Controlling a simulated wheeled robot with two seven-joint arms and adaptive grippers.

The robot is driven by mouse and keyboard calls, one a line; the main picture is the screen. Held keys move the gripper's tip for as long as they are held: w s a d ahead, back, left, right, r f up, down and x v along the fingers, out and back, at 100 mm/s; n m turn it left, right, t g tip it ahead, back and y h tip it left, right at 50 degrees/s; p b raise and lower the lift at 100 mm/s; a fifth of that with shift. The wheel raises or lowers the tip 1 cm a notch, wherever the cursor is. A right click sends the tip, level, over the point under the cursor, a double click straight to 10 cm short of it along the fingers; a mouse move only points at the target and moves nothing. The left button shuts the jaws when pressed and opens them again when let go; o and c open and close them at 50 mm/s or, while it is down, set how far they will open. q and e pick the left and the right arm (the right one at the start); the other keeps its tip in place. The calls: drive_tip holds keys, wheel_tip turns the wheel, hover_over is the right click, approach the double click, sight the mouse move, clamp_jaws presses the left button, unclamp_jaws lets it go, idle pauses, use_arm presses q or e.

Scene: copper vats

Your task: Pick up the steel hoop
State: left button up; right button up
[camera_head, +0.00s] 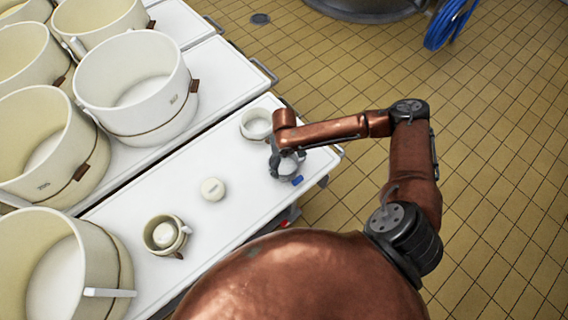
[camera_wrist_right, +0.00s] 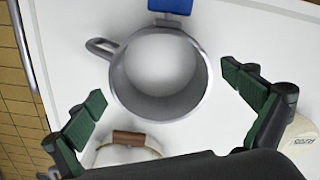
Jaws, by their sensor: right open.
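The steel hoop (camera_wrist_right: 200,92) is a grey metal ring with a loop handle on its left and a blue tag at its top edge in the right wrist view. It stands on the white table. In the head view the steel hoop (camera_head: 291,168) is partly hidden beneath my right gripper (camera_head: 286,158). In the wrist view my right gripper (camera_wrist_right: 165,103) is open, with one green-padded finger to each side of the hoop's near part. Gaps show between both fingers and the hoop. My left gripper is not in view.
A small cream cup (camera_head: 257,124) stands just behind the hoop. A round cream piece (camera_head: 213,189) and another cream cup (camera_head: 165,234) stand on the same white table (camera_head: 225,225). Large cream vats (camera_head: 137,82) crowd the left. Tiled floor lies to the right.

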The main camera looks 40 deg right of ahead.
wheel_tip(320, 180, down, 3)
drive_tip(key=shift+f+b, duration=0.1)
drive_tip(key=shift+b, duration=0.4)
drive_tip(key=shift+f, duration=0.1)
drive_tip(key=shift+d, duration=0.1)
drive_tip(key=c, duration=1.2)
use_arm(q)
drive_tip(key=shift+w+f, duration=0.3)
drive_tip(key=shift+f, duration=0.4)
use_arm(e)
drive_tip(key=shift+c, duration=0.8)
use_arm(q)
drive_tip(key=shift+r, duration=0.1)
use_arm(e)
drive_tip(key=shift+r, duration=0.2)
